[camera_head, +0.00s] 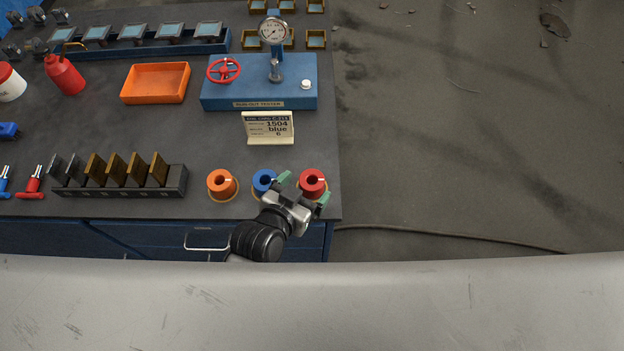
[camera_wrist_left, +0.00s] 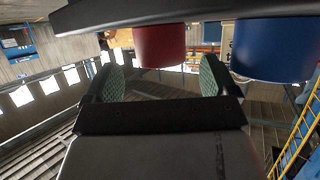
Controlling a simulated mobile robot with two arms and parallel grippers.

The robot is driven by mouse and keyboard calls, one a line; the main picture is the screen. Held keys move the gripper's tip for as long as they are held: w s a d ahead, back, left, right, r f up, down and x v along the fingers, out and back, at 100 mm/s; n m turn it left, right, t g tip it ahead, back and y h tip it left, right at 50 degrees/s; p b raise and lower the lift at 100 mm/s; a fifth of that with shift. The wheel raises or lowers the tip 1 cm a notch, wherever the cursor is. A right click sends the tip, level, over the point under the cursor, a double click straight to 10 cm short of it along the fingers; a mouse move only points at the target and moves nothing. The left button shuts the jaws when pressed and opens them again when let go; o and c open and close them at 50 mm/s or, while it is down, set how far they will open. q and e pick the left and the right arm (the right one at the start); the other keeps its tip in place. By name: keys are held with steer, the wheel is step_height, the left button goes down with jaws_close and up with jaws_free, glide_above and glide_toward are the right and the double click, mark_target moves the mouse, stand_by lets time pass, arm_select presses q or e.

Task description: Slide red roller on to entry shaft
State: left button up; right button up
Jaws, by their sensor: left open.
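The red roller (camera_head: 313,180) is a short ring with a dark central hole, upright near the bench's front right corner; it also shows in the left wrist view (camera_wrist_left: 160,45). My left gripper (camera_head: 303,189) is open at the bench's front edge, its green-padded fingers pointing toward the red roller. In the left wrist view, the roller lies ahead of the gap between the fingers (camera_wrist_left: 160,78), with nothing gripped. A short grey upright post (camera_head: 275,72) stands on the blue run-out tester (camera_head: 225,98); I cannot tell whether it is the entry shaft. My right gripper is out of view.
A blue roller (camera_head: 264,181), partly behind my left finger, and an orange roller (camera_head: 221,184) stand left of the red one. A card (camera_head: 268,127) reading "blue" stands between them and the tester. A slotted rack (camera_head: 120,180) lies left. The bench ends right of the red roller.

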mark_target(314, 177)
arm_select(q)
steer(key=x, duration=0.3)
steer(key=shift+w+d+f, duration=0.1)
steer(key=shift+w+f, duration=0.05)
steer(key=shift+w, duration=0.15)
steer(key=c, duration=1.1)
